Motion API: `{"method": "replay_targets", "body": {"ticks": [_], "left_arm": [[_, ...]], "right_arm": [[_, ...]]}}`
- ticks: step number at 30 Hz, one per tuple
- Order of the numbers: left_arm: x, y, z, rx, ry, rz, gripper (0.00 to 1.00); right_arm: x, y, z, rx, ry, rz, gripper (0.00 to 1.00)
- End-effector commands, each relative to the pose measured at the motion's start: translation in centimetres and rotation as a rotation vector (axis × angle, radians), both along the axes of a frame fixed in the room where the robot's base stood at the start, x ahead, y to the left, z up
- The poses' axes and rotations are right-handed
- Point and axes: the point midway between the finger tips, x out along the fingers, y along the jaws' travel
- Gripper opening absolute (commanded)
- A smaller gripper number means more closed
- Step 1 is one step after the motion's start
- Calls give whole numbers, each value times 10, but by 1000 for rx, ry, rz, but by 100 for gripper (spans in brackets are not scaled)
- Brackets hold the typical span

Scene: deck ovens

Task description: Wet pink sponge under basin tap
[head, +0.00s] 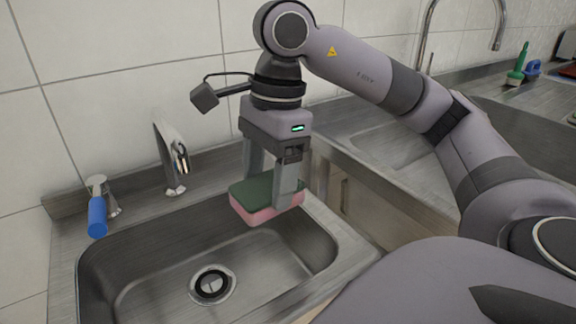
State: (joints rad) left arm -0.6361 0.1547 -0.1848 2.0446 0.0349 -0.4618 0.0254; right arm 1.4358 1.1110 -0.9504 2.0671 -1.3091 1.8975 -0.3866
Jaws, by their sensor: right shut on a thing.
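The pink sponge (256,214) has a dark green top layer and is held over the right part of the basin (150,290). My right gripper (270,188) points down and is shut on the sponge, one finger on each side. The basin tap (172,155) is a curved metal spout at the back rim, to the left of the sponge and apart from it. I cannot tell whether water runs from it. My left gripper is not in view.
A lever with a blue handle (97,216) stands on the rim left of the tap. The drain (212,285) is in the basin floor. A second sink (385,145) with a tall tap (425,40) lies to the right. A green brush (518,68) stands far right. The tiled wall is behind.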

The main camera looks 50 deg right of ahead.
Motion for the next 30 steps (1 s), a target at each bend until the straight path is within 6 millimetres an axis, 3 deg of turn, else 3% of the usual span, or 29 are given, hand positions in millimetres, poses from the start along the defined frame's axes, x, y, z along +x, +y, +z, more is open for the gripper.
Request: {"method": "replay_targets", "body": {"ticks": [18,30], "left_arm": [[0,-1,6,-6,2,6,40],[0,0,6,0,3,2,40]], "right_arm": [[43,43,-12,0,1,2,43],[55,54,-16,0,0,1,43]]}}
